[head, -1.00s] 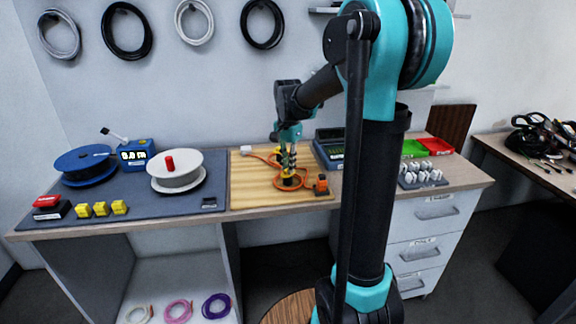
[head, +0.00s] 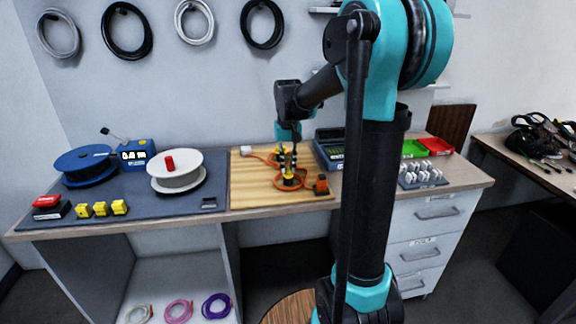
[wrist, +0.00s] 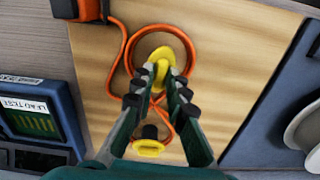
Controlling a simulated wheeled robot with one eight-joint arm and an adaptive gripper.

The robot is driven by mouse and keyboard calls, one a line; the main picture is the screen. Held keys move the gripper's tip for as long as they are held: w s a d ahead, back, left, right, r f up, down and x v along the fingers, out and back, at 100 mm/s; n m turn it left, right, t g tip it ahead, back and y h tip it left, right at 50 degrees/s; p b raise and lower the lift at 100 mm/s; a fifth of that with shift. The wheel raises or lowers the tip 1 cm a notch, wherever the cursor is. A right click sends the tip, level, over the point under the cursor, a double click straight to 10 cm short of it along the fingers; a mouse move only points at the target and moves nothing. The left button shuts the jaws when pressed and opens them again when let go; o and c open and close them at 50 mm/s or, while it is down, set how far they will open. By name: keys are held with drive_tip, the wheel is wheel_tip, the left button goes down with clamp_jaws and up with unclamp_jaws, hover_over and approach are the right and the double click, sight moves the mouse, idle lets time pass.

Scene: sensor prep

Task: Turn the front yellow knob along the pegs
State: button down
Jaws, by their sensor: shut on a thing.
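The front yellow knob (wrist: 161,70) has a raised bar on a round yellow base, inside a loop of orange cable (wrist: 127,68). It also shows on the wooden board in the head view (head: 289,181). My gripper (wrist: 165,77) comes down from above, its two fingertips closed on the knob's bar. In the head view, my gripper (head: 290,164) looks narrow and upright over the knob. A second yellow knob (wrist: 148,149) with a dark top sits behind, between the finger bases in the wrist view. I cannot make out the pegs clearly.
An orange block (head: 321,185) stands at the board's front right. A lead tester (wrist: 35,110) stands beside the board (head: 246,187). A white spool (head: 178,181) and yellow blocks (head: 101,209) are on the grey mat to the left.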

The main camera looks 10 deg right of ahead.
sight(288, 168)
drive_tip(key=shift+n, duration=0.6)
drive_tip(key=c, duration=1.5)
unclamp_jaws()
drive_tip(key=shift+c, duration=0.2)
drive_tip(key=shift+r, duration=0.1)
wheel_tip(288, 168, up, 12)
drive_tip(key=s+d+f, duration=0.1)
drive_tip(key=s+f, duration=0.2)
drive_tip(key=f, duration=0.1)
drive_tip(key=s+f+t, duration=0.1)
drive_tip(key=s+f, duration=0.2)
drive_tip(key=f, duration=0.1)
drive_tip(key=s+d+f+t, duration=0.1)
drive_tip(key=s+f, duration=0.3)
drive_tip(key=f, duration=0.1)
drive_tip(key=shift+s+d, duration=0.1)
drive_tip(key=shift+d, duration=0.2)
drive_tip(key=s+d+f+t, duration=0.1)
drive_tip(key=s+f+t, duration=0.1)
drive_tip(key=s+f, duration=0.9)
drive_tip(key=shift+s+d+f, duration=0.2)
drive_tip(key=shift+s+d, duration=0.1)
drive_tip(key=shift+s, duration=0.3)
